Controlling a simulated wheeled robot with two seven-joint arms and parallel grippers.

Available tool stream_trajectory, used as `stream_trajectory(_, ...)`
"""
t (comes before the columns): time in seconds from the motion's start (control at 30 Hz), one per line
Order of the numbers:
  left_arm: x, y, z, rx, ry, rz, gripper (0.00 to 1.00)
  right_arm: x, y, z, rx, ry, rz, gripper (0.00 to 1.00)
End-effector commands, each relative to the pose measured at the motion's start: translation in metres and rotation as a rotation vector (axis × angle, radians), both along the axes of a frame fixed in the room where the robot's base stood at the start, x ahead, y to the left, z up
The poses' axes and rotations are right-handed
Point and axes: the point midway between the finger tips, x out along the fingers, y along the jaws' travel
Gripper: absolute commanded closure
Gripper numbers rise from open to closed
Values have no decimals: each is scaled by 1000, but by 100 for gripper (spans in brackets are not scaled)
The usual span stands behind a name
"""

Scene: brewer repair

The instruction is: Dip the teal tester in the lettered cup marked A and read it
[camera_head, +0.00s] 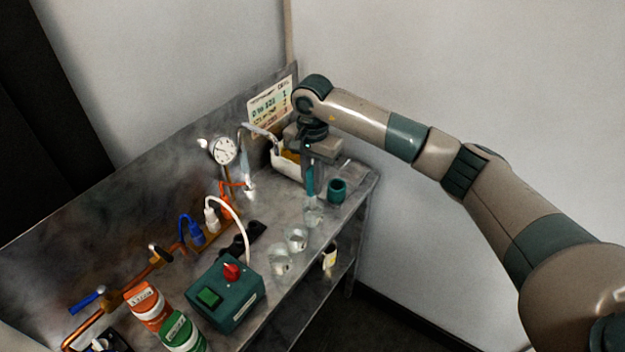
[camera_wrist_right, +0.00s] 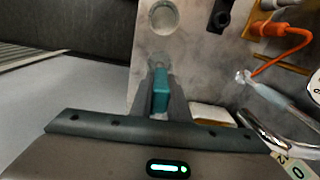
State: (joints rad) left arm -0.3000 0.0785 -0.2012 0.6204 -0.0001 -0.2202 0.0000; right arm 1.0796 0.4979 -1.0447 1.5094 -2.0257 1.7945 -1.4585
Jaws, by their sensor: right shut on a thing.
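My right gripper (camera_head: 309,165) is shut on the teal tester (camera_head: 309,182), which hangs down over the far end of the workbench. In the right wrist view the tester (camera_wrist_right: 160,92) sits between the two fingers. A clear cup (camera_head: 313,217) stands just below the tester in the head view; I cannot tell whether the tip is inside it. A cup (camera_wrist_right: 163,17) shows beyond the tester in the wrist view. Two more clear cups (camera_head: 297,238) (camera_head: 279,262) stand nearer along the front edge. No letter on any cup is readable. My left gripper is not in view.
A teal pot (camera_head: 337,190) stands right of the tester. A white bin (camera_head: 287,163) is behind it. A gauge (camera_head: 224,150), copper pipes and a white cable line the back. A green switch box (camera_head: 226,293) and orange and green canisters (camera_head: 147,304) (camera_head: 182,332) fill the near end.

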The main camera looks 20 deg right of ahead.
Motion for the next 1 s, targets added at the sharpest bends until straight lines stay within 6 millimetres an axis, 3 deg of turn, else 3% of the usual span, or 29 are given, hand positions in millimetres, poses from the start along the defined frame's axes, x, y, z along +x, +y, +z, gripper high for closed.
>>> stream_trajectory(0.4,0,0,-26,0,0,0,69,0,0,-28,-1,-1,0,100)
stream_trajectory(1.0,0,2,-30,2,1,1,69,0,0,-32,-1,-1,0,100)
